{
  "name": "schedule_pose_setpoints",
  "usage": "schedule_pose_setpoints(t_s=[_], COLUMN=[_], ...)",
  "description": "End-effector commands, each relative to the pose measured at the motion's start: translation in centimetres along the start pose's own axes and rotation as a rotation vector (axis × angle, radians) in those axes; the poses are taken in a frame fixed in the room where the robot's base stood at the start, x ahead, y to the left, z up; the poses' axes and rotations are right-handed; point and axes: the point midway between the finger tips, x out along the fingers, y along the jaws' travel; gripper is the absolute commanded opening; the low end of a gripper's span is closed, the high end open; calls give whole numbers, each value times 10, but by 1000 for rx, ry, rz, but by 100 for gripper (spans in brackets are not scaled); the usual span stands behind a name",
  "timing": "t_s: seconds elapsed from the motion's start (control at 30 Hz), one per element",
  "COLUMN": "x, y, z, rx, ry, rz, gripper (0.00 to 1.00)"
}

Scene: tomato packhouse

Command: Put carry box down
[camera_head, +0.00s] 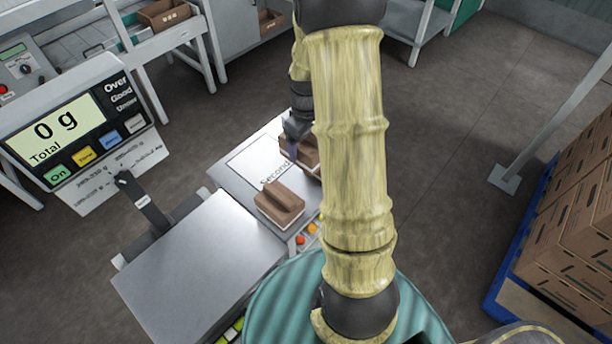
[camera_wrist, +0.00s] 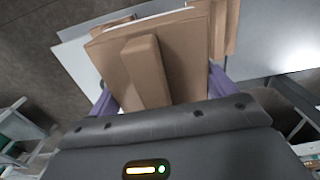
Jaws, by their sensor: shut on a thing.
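My gripper (camera_head: 295,148) is shut on a brown carry box (camera_head: 306,147), partly hidden behind my arm in the head view. In the wrist view the purple fingers stand on either side of the held box (camera_wrist: 109,68), which has a raised bar along its top. The held box is over the far right part of the grey platform with a white panel marked "Second" (camera_head: 250,164). I cannot tell whether it touches the platform. A second brown box (camera_head: 280,204) with a raised bar sits on the near part of the platform; a box also shows behind the held one in the wrist view (camera_wrist: 232,28).
A bare steel scale plate (camera_head: 200,272) lies nearer and left of the platform. A scale display (camera_head: 75,125) reading 0 g stands at left. Stacked cartons (camera_head: 575,235) on a blue pallet stand at right. A white-legged bench (camera_head: 200,45) is behind, with open floor between.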

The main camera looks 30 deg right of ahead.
Motion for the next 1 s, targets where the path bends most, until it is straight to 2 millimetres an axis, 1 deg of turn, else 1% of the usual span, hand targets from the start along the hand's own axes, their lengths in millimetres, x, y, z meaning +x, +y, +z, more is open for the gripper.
schedule_pose_setpoints(t_s=[0.03, 0.1, 0.23, 0.33, 0.63, 0.9, 1.0], x=[10, 23, 44, 50, 52, 84, 88], y=[-1, -1, 0, 0, 0, 0, 0], z=[1, 1, 0, 0, 0, 0, 0], rx=[0, -1, 0, 0, 0, 1, 0], ry=[-5, -5, -2, 0, 0, -2, 0], rz=[-3, -4, -2, 0, 0, -2, 0], gripper=[52, 52, 52, 52, 52, 52, 52])
